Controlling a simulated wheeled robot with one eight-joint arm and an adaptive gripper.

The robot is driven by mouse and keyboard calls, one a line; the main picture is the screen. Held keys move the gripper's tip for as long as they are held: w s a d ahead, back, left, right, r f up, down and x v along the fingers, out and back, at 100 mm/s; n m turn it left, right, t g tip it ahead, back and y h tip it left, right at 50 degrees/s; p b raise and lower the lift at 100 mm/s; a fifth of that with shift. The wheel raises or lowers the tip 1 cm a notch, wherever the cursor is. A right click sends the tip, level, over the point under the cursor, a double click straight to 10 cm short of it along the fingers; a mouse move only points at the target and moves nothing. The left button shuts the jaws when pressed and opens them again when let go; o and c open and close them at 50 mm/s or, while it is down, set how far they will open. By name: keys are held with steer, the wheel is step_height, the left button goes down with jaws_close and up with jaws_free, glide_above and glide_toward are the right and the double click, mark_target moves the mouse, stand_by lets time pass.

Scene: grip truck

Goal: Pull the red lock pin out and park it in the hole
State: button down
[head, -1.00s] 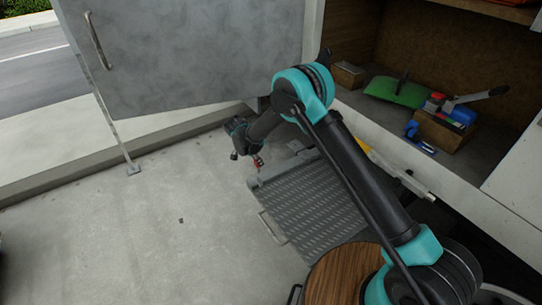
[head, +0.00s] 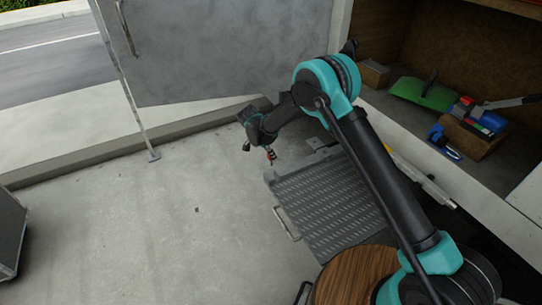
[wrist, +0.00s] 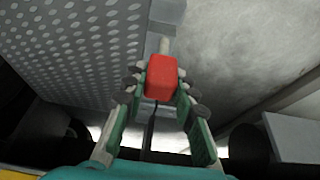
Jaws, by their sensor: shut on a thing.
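My gripper (wrist: 162,88) is shut on the red block-shaped head of the lock pin (wrist: 161,75), with a fingertip on each side of it. In the wrist view a short pale shaft shows beyond the red head, near the edge of a grey metal bracket. I cannot tell whether the shaft is in a hole. In the head view the red pin (head: 270,155) shows small at my gripper, just above the upper left corner of the grey ribbed step plate (head: 325,205). The parking hole cannot be made out.
A handle (head: 287,224) sticks out from the plate's left side. A grey door (head: 220,45) with a thin post stands behind. A shelf at right holds a green dustpan-like thing (head: 425,95) and tools. A dark box (head: 10,235) is at far left. Concrete floor left of the plate is clear.

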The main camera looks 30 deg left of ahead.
steer(key=shift+r, duration=1.45)
